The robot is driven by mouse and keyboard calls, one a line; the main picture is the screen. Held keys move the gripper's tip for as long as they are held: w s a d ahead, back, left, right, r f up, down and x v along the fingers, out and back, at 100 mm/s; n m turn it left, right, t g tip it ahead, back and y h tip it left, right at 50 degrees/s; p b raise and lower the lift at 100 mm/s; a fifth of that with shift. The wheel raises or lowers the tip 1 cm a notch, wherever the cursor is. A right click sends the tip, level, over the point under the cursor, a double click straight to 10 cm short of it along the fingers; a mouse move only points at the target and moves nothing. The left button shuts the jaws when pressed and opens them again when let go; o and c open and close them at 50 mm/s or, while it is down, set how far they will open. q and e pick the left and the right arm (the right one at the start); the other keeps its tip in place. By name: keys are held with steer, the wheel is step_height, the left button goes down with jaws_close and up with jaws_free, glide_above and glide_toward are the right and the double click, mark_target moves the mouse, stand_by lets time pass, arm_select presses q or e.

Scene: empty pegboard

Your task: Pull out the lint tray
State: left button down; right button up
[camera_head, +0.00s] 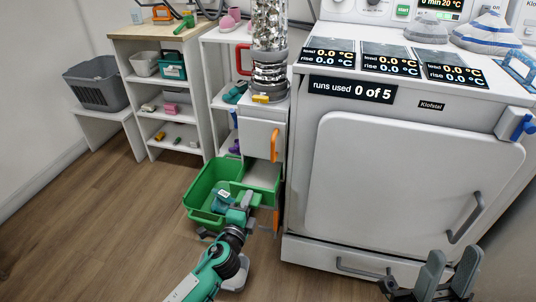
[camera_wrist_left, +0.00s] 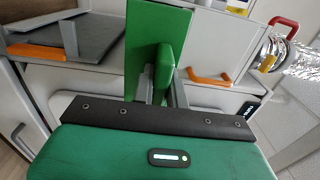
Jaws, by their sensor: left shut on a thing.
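A green open box (camera_head: 197,186), tray-like, stands in front of the narrow white cabinet (camera_head: 262,137), left of the white dryer. I cannot tell for certain whether it is the lint tray. My left gripper (camera_head: 240,203) reaches over its near right side. In the left wrist view its fingers are shut on a narrow green upright piece (camera_wrist_left: 165,62), beside a wider green panel (camera_wrist_left: 142,45). How these green parts join is partly hidden by the gripper. My right gripper (camera_head: 432,278) is low at the right, before the dryer, its two grey fingers apart and empty.
The cabinet has an upper orange handle (camera_head: 274,145) and a lower one (camera_head: 276,221). The dryer door (camera_head: 400,175) is shut. A silver duct (camera_head: 269,30) rises above the cabinet. Shelves (camera_head: 128,50) and a grey basket (camera_head: 97,85) stand left. Floor at left is clear.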

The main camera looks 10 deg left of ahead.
arm_select(q)
steer(key=s+b, duration=0.4)
steer(key=s, duration=1.5)
steer(key=shift+s+a+r, duration=0.15)
steer(key=shift+s+a, duration=0.2)
steer(key=shift+s, duration=0.05)
stand_by(1.1)
stand_by(0.4)
